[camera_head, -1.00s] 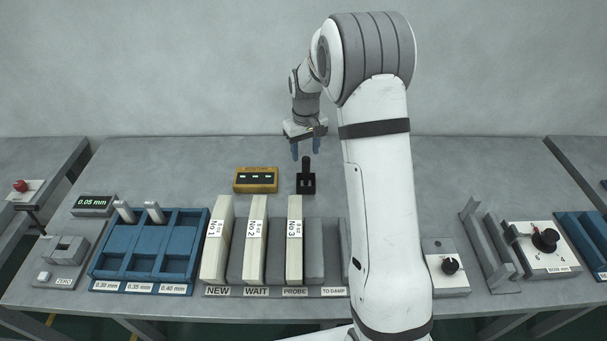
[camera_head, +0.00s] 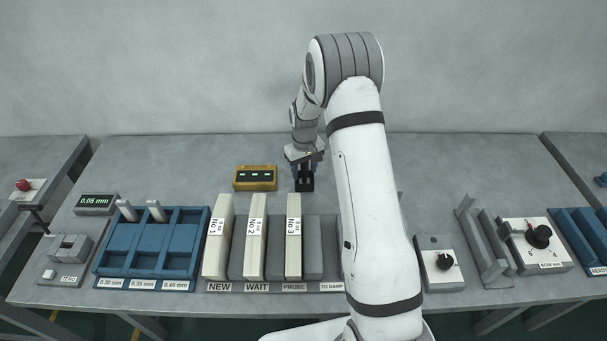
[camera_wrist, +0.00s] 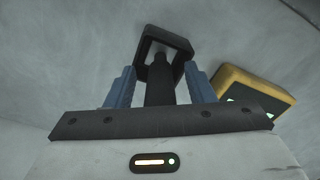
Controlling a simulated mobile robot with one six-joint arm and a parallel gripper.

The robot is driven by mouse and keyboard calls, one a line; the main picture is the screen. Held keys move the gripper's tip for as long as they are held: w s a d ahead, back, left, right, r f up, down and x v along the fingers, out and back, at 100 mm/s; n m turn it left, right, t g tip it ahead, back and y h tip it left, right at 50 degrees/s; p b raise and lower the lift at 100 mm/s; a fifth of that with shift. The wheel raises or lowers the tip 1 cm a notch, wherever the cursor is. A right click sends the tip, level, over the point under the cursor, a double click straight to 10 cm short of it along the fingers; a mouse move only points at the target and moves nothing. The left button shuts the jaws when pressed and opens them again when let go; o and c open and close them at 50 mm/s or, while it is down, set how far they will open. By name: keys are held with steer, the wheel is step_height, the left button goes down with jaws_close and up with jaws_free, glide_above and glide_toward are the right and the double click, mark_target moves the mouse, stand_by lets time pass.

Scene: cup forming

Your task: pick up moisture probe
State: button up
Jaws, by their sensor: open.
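The moisture probe (camera_wrist: 159,82) is a dark upright handle in a black stand (camera_head: 305,184) at the back middle of the table. In the wrist view the stand's square frame (camera_wrist: 178,38) shows beyond the probe. My gripper (camera_head: 305,171) is directly over the stand, pointing down. In the wrist view its two blue fingers (camera_wrist: 161,84) are apart, one on each side of the probe, with gaps visible. In the head view my gripper hides most of the probe.
A yellow meter box (camera_head: 255,178) stands close by on the left. In front are pale blocks marked No 1 (camera_head: 217,245), No 2 (camera_head: 252,245) and No 3 (camera_head: 293,245) in a grey rack. A blue tray (camera_head: 152,250) is further left. The table behind the stand is clear.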

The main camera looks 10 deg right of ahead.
steer(key=shift+c, duration=0.2)
jaws_close()
steer(key=shift+r, duration=0.1)
step_height(320, 180, up, 10)
steer(key=shift+f+b, duration=0.1)
steer(key=shift+b, duration=0.9)
